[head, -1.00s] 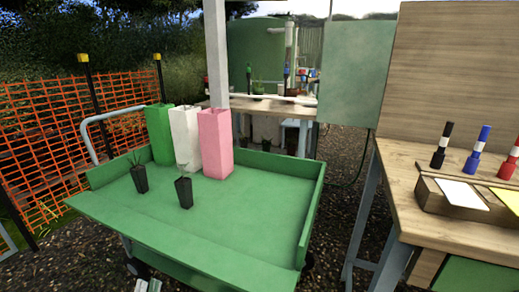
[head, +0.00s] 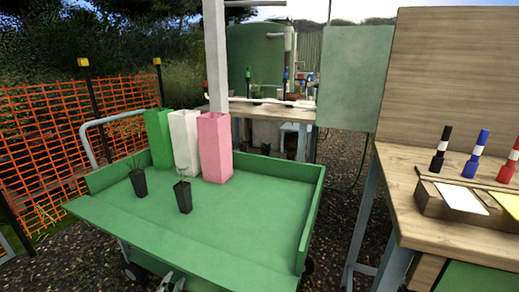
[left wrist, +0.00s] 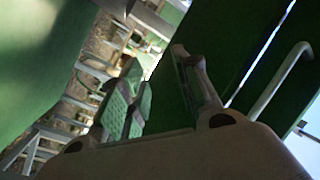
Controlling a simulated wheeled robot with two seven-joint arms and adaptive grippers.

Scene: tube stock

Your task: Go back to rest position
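My left gripper (head: 172,280) shows at the bottom edge of the head view, below the front edge of the green cart (head: 255,205). In the left wrist view its two fingers (left wrist: 155,62) stand apart with nothing held between them. Two small black pots with seedlings, one at the left (head: 139,183) and one nearer (head: 183,196), stand upright on the cart, apart from the gripper. Green (head: 158,138), white (head: 184,142) and pink (head: 215,148) tall tubes stand in a row on the cart behind the pots. My right gripper is not in view.
A wooden bench (head: 400,170) on the right bears black (head: 441,148), blue (head: 476,152) and red (head: 509,160) markers and a holder with white and yellow cards. Orange fence netting (head: 45,150) stands at the left. The cart's right half is clear.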

